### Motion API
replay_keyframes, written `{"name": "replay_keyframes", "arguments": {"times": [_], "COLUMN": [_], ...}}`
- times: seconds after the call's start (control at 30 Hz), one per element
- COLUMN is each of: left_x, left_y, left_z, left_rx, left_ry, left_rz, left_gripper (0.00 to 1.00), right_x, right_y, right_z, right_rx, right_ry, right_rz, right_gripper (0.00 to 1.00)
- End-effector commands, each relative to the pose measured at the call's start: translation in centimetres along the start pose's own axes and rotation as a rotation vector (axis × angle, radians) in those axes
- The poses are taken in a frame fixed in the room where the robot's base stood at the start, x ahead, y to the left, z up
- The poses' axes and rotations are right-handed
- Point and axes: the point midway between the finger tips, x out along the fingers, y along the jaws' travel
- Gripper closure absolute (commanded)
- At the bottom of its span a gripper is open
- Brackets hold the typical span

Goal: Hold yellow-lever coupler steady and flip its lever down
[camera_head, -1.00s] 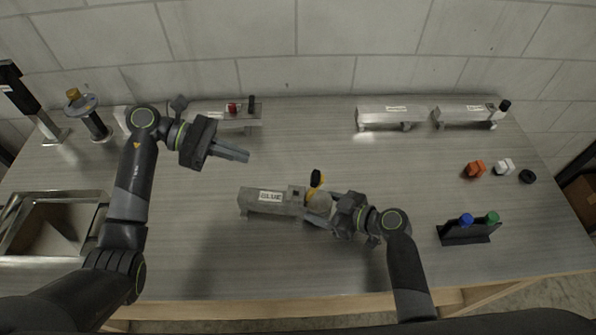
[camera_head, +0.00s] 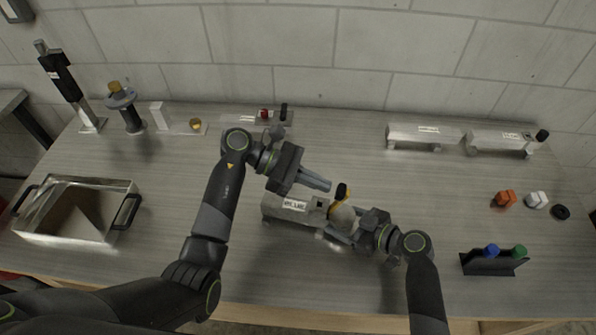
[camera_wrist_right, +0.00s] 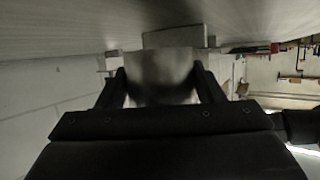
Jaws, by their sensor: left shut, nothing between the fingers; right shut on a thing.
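The grey coupler (camera_head: 343,216) sits at the right end of the trailer body labelled BLUE (camera_head: 287,207) in the middle of the table. Its yellow lever (camera_head: 337,202) stands up, with a black grip (camera_head: 342,190) on top. My right gripper (camera_head: 345,232) is shut on the coupler from the right. In the right wrist view, its fingers (camera_wrist_right: 162,85) sit either side of the rounded grey coupler nose (camera_wrist_right: 160,70). My left gripper (camera_head: 329,186) is shut and empty, its fingertips just left of the lever's grip. I cannot tell whether they touch.
Two more trailer bodies (camera_head: 424,136) (camera_head: 499,142) stand at the back right. A red-levered unit (camera_head: 264,113) is at the back. Orange (camera_head: 505,199) and white (camera_head: 537,199) pieces lie right, above a black holder (camera_head: 494,264). A metal tray (camera_head: 75,211) is left.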

Motion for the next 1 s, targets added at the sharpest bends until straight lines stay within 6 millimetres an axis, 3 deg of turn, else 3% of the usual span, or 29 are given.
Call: {"name": "replay_keyframes", "arguments": {"times": [0.13,0.67,1.0], "left_x": [1.2,1.6,3.2], "left_y": [0.0,0.0,0.0], "left_z": [0.0,0.1,1.0], "left_rx": [-0.001,0.000,0.001], "left_ry": [-0.001,0.000,-0.002], "left_rz": [0.000,0.001,0.000], "left_gripper": [1.00,1.00,1.00], "right_x": [0.0,0.0,0.0], "right_y": [0.0,0.0,0.0], "right_z": [-0.1,-0.1,-0.1], "right_rx": [0.000,0.000,0.000], "right_ry": [0.002,0.002,0.001], "right_rz": [0.001,0.001,0.000], "right_gripper": [0.87,0.87,0.87]}}
